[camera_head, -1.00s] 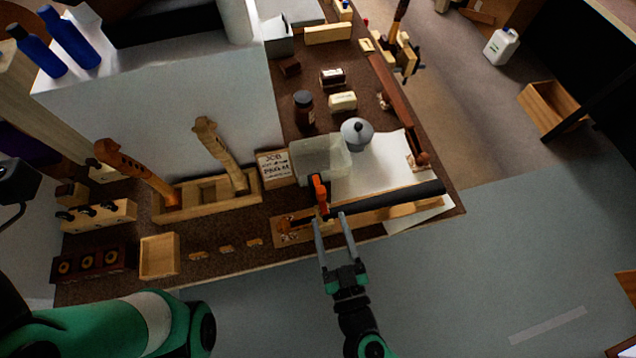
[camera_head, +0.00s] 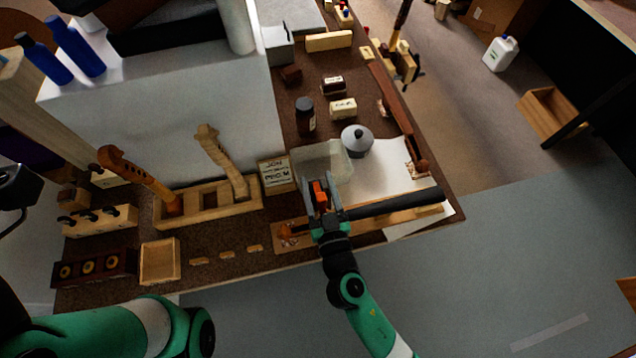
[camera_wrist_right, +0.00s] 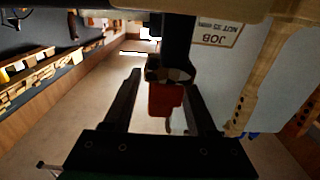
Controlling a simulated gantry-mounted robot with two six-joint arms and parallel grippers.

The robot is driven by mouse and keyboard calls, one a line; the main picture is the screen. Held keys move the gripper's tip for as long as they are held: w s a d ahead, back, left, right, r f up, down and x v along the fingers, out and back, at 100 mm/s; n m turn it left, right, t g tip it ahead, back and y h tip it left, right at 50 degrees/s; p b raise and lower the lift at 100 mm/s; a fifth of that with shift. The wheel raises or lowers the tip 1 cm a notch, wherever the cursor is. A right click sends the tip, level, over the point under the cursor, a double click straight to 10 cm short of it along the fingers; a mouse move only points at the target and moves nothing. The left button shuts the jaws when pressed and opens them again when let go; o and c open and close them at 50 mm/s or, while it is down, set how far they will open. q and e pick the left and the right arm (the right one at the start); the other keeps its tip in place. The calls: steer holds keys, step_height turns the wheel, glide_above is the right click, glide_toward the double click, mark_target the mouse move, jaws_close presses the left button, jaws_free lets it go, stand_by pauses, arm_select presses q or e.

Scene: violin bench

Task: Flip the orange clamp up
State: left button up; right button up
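The orange clamp (camera_head: 320,194) stands at the left end of the black bar (camera_head: 395,203) near the bench's front edge. My right gripper (camera_head: 320,188) reaches in from the front, with one finger on each side of the clamp. In the right wrist view the clamp's red-orange part (camera_wrist_right: 166,100) shows between the two fingers of the right gripper (camera_wrist_right: 163,82). The fingers are apart, with a gap visible on the left side of the clamp. The clamp's lower part is hidden by the gripper in the head view. My left gripper is out of view; only its green arm shows at lower left.
A translucent box (camera_head: 325,160) stands just behind the clamp, with a grey lidded pot (camera_head: 357,141) to its right. A wooden tray (camera_head: 208,213) holding violin necks and a small sign (camera_head: 275,175) are to the left. Free floor lies in front of the bench.

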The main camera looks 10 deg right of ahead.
jaws_close()
stand_by(1.3)
